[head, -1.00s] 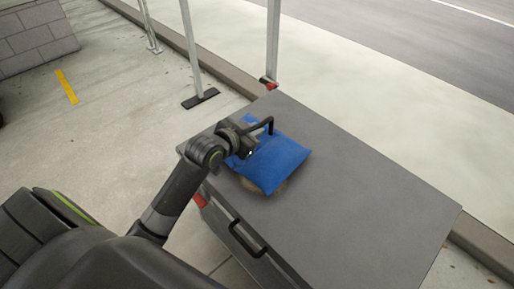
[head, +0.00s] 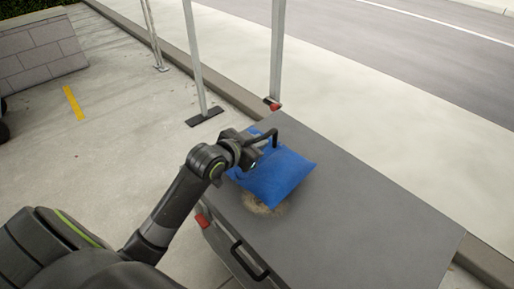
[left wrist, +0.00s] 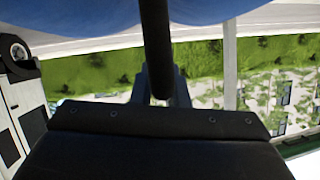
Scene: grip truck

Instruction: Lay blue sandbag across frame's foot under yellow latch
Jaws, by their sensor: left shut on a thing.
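The blue sandbag (head: 278,180) hangs tilted just above the grey top (head: 370,215) of a box or cart in the head view. My left gripper (head: 252,152) is shut on its black handle, at the bag's upper left. In the left wrist view the black handle (left wrist: 157,45) runs between the fingers, with the blue bag (left wrist: 200,8) along the top edge. A grey upright (head: 193,60) stands on a flat black foot (head: 204,117) on the pavement beyond the gripper. I see no yellow latch. My right gripper is out of view.
A tan, rough-looking thing (head: 262,205) lies on the grey top under the bag. Other uprights (head: 278,50) stand near the kerb. A black handle (head: 248,262) is on the box's near side. Pavement at left, with a yellow stripe (head: 73,102), is largely clear.

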